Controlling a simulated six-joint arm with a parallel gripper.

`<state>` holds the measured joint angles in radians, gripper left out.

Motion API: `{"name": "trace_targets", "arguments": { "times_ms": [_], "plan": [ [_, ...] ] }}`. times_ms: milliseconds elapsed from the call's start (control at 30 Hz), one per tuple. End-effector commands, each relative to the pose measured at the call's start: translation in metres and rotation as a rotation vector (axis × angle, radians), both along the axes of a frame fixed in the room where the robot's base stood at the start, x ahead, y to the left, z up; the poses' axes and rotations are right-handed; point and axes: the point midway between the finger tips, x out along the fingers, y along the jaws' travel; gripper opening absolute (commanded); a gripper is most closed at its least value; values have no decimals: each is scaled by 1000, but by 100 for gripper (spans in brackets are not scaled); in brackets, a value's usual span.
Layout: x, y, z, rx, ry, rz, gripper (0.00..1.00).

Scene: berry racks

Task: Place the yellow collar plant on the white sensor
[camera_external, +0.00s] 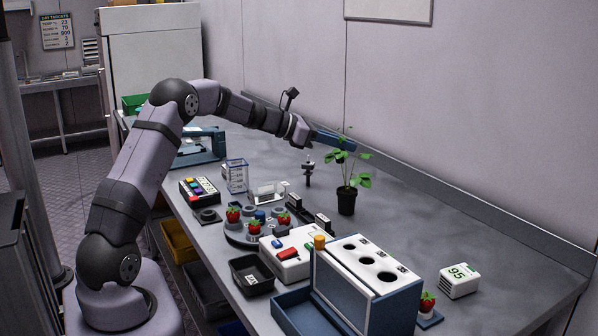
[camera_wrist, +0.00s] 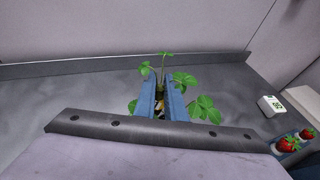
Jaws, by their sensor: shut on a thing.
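A leafy green plant (camera_external: 348,180) in a black pot (camera_external: 346,203) is at the middle of the bench. My gripper (camera_external: 350,147) reaches it from the left, with its blue fingers at the upper stem. In the wrist view, my gripper (camera_wrist: 160,98) is shut on the plant (camera_wrist: 205,108), with leaves on both sides. A small yellowish patch shows between the fingers; I cannot tell if it is the collar. The pot looks upright; whether it touches the bench is unclear. A white box marked 95 (camera_external: 459,281) stands at the right; I cannot tell whether it is the sensor.
A blue and white rack with round holes (camera_external: 376,262) stands at the front. A white device (camera_external: 291,254), a round tray with strawberries (camera_external: 240,240) and a black bin (camera_external: 251,275) are left of it. A small black stand (camera_external: 308,172) is left of the plant. Bench right of the plant is clear.

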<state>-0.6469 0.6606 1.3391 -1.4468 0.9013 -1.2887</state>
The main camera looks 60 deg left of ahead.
Motion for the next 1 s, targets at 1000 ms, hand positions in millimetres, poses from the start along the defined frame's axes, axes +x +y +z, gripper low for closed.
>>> {"name": "trace_targets", "arguments": {
  "times_ms": [1000],
  "plan": [
    [-28, -427, 13, 22, 27, -808, 0]
  ]
}}
